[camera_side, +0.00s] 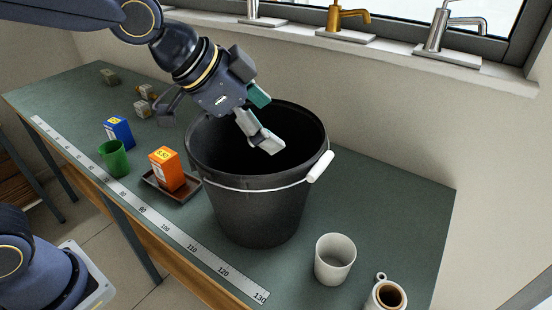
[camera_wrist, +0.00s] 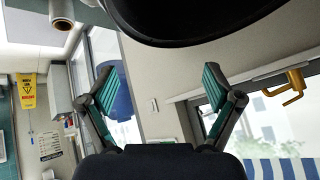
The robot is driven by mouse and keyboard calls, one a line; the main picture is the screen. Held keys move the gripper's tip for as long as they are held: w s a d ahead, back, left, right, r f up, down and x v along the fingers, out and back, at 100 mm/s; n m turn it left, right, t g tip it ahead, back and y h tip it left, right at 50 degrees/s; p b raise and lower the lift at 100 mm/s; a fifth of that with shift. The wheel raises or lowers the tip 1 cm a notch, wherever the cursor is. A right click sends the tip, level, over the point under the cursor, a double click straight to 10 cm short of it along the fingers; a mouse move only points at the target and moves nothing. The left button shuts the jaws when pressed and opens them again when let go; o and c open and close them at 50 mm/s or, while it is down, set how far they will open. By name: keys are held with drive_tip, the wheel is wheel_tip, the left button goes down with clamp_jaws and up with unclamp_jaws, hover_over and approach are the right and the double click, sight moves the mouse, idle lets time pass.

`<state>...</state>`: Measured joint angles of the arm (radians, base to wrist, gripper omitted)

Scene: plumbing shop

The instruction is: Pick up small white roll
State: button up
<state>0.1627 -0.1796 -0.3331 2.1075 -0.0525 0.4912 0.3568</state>
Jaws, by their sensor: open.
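A small white roll (camera_side: 386,297) with a brown core stands at the bottom right of the side view, partly cut off by the picture's lower edge. My gripper (camera_side: 267,121) is tilted over the mouth of the black bucket, well to the upper left of the roll. In the wrist view my gripper (camera_wrist: 160,76) has its teal-padded fingers spread apart, with nothing between them. A pale cylinder (camera_wrist: 62,12) with a dark opening at the top left of the wrist view may be the roll; I cannot tell for sure.
The large black bucket (camera_side: 255,207) stands mid-table under my gripper. A white cup (camera_side: 335,262) stands between bucket and roll. Left of the bucket are an orange box (camera_side: 168,170) on a tray (camera_side: 185,192), a green cup (camera_side: 113,160) and a blue box (camera_side: 119,131). Taps (camera_side: 340,18) line the sill.

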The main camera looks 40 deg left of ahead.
drive_tip(key=d+f+m+g+h, duration=0.1)
drive_tip(key=d+f, duration=0.2)
drive_tip(key=d, duration=0.3)
drive_tip(key=d+f+m+g+h, duration=0.1)
drive_tip(key=d+f+m+g, duration=0.15)
drive_tip(key=d, duration=0.35)
drive_tip(key=g, duration=0.2)
approach(396, 305)
drive_tip(key=shift+s+f+m+t+h, duration=0.3)
drive_tip(key=shift+s+f, duration=0.15)
drive_tip(key=shift+f, duration=0.1)
drive_tip(key=x, duration=0.6)
drive_tip(key=shift+w+a, duration=0.1)
drive_tip(key=shift+w, duration=0.1)
drive_tip(key=shift+r, duration=0.15)
drive_tip(key=c, duration=1.4)
drive_tip(key=shift+o, duration=0.2)
